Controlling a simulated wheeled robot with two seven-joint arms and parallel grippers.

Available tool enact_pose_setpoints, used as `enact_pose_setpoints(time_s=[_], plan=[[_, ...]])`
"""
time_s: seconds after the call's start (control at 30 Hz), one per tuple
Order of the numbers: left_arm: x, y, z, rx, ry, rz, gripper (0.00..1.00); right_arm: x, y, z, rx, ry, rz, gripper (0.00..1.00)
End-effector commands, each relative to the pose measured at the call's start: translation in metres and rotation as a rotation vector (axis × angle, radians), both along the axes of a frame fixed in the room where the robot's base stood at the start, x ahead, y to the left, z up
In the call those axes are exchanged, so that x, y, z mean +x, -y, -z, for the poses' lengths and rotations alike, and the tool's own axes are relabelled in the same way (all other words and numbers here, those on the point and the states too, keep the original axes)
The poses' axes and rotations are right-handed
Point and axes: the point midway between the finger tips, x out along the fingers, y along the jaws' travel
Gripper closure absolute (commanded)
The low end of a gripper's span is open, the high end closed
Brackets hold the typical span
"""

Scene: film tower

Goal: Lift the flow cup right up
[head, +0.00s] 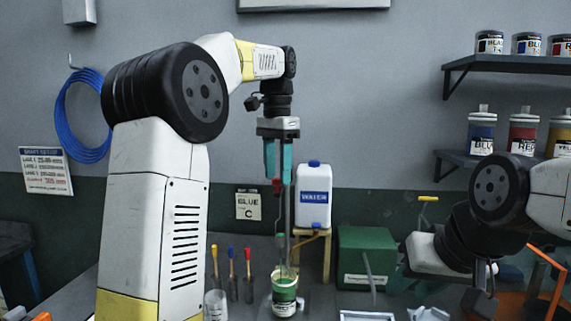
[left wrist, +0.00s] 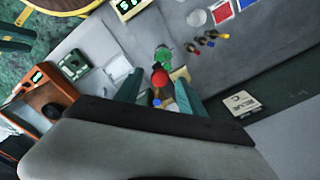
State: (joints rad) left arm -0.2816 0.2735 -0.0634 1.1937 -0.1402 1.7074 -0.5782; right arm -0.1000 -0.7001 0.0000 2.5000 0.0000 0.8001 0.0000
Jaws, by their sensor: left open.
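My left gripper (head: 278,182) hangs jaws down with its teal fingers open. A red knob (head: 277,188) shows at its fingertips, and in the left wrist view the red knob (left wrist: 160,78) sits between the two fingers, with space beside it. Below the knob a thin upright rod runs down to a green piece (head: 281,243), which I take for the flow cup. It stands above a labelled pot of green paint (head: 284,303), with a thin strand between them. In the left wrist view green (left wrist: 163,56) shows just beyond the knob. My right gripper is not clearly made out.
A white water jug (head: 313,197) on a wooden stand (head: 326,255) is close behind the rod. A green box (head: 366,257) is to the right. My right arm is at the far right, near an orange frame (head: 557,290).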

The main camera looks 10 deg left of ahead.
Motion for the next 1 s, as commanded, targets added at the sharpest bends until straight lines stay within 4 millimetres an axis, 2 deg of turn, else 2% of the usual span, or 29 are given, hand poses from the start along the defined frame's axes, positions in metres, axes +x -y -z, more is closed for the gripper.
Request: enact_pose_setpoints(time_s=[0.3,0.5,0.7,1.0], plan=[[0.002,0.0,-0.044,-0.001,0.005,-0.001,0.53,0.0,0.0,0.0,0.0,0.0,0.0,0.64],[0.001,0.0,-0.067,0.0,0.004,0.0,0.53,0.0,0.0,0.0,0.0,0.0,0.0,0.64],[0.0,0.0,-0.076,-0.001,0.004,0.001,0.53,0.0,0.0,0.0,0.0,0.0,0.0,0.64],[0.0,0.0,-0.076,-0.001,0.004,0.0,0.53,0.0,0.0,0.0,0.0,0.0,0.0,0.64]])
